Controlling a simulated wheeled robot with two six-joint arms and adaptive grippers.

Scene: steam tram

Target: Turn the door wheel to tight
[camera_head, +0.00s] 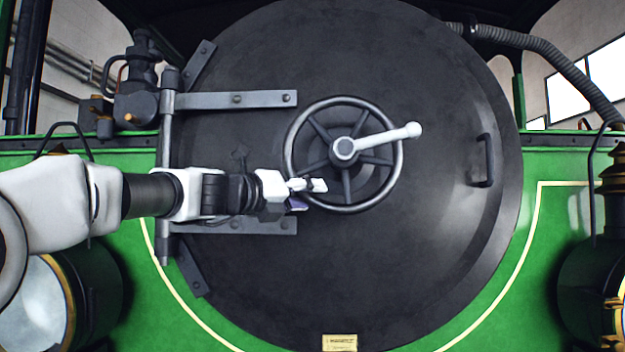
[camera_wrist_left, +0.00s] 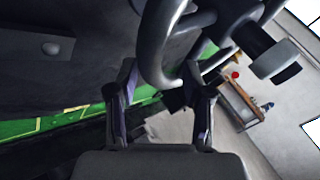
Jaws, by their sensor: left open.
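The door wheel (camera_head: 398,170) is a grey spoked ring at the middle of the round dark smokebox door (camera_head: 440,240). A light handle (camera_head: 412,130) with a pale knob reaches from its hub toward the upper right. My left gripper (camera_head: 318,186) is at the wheel's lower left rim. In the left wrist view, the wheel's rim (camera_wrist_left: 150,45) comes down between the two spread fingers of my left gripper (camera_wrist_left: 160,85), near their tips. The fingers are open, and I cannot tell whether either touches the rim. My right gripper is not in view.
A hinge strap (camera_head: 240,100) crosses the door above my left arm, and another (camera_head: 250,226) lies below it. A door grab handle (camera_head: 486,160) stands out at the right. Lamps (camera_head: 35,300) flank the door low down.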

